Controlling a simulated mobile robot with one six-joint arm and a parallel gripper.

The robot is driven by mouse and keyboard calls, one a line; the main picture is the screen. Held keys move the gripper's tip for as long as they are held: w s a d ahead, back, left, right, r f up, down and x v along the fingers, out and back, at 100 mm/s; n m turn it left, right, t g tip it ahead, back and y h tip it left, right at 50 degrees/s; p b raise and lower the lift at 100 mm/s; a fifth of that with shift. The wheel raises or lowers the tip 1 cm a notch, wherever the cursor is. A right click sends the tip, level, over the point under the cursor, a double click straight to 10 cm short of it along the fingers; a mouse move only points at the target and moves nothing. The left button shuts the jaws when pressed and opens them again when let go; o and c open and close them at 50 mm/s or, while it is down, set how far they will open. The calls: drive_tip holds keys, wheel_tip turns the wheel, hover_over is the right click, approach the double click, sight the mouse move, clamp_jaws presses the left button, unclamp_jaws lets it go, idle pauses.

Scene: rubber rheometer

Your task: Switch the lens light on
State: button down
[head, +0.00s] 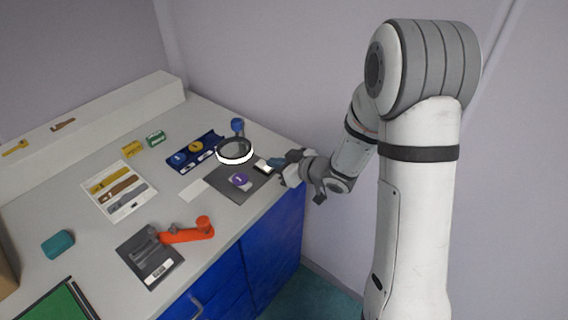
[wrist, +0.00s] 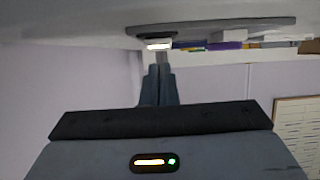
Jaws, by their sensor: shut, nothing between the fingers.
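The lens (head: 235,147) stands on the bench in the head view, a round ring with a bright white front rim. I cannot tell for sure whether it is lit. A small block with a white face (head: 264,166), perhaps its switch, sits just in front of the lens at the edge of a dark mat. My gripper (head: 279,163) is close to the right of this block, at the bench edge. In the wrist view my gripper (wrist: 158,72) is shut and empty, its tips just below a bright white face (wrist: 158,44) on a dark base. I cannot tell whether they touch.
The dark mat (head: 222,188) holds a purple round piece (head: 239,180). A blue tray (head: 186,160) lies behind it. An orange-red handled tool (head: 187,232) and a white tray (head: 112,207) lie to the left. The bench front has blue cabinets (head: 258,243).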

drive_tip(key=shift+r+p, duration=0.45)
drive_tip(key=shift+r, duration=0.1)
drive_tip(key=p+v, duration=0.1)
drive_tip(key=v, duration=1)
drive_tip(key=shift+p, duration=0.3)
drive_tip(key=shift+d, duration=0.15)
